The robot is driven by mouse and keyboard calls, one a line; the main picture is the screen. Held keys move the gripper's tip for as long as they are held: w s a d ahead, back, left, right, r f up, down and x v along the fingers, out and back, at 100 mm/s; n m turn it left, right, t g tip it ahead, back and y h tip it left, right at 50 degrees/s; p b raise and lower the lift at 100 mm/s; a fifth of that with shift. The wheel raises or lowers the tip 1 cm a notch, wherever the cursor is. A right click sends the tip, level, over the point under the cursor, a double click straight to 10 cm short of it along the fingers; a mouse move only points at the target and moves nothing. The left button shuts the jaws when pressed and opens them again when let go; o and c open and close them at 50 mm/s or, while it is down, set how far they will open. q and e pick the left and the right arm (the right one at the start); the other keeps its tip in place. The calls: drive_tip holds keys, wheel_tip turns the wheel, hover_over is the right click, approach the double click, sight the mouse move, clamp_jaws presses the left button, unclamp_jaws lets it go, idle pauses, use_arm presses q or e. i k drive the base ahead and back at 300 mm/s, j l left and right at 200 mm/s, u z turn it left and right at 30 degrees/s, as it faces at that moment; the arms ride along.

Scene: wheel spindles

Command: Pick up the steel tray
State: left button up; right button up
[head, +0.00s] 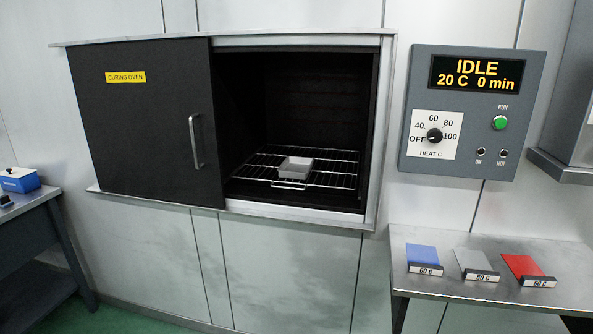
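A small grey steel tray (296,168) sits on a wire rack (260,177) inside the curing oven. The oven's dark sliding door (140,125) covers the left part, and the right part of the opening is uncovered. The tray looks shallow and rectangular, and I cannot tell whether anything lies in it. Neither of my grippers shows in the head view.
A control panel (472,115) right of the oven reads IDLE, 20 C, 0 min, with its dial at OFF. A blue box (19,180) stands on a bench at the left.

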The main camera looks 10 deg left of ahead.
sight(293, 167)
drive_tip(key=i+j+u, duration=0.15)
drive_tip(key=i+j, duration=0.2)
drive_tip(key=i, duration=0.15)
drive_tip(key=i+j+u, duration=0.15)
drive_tip(key=i+j, duration=0.15)
drive_tip(key=i, duration=0.15)
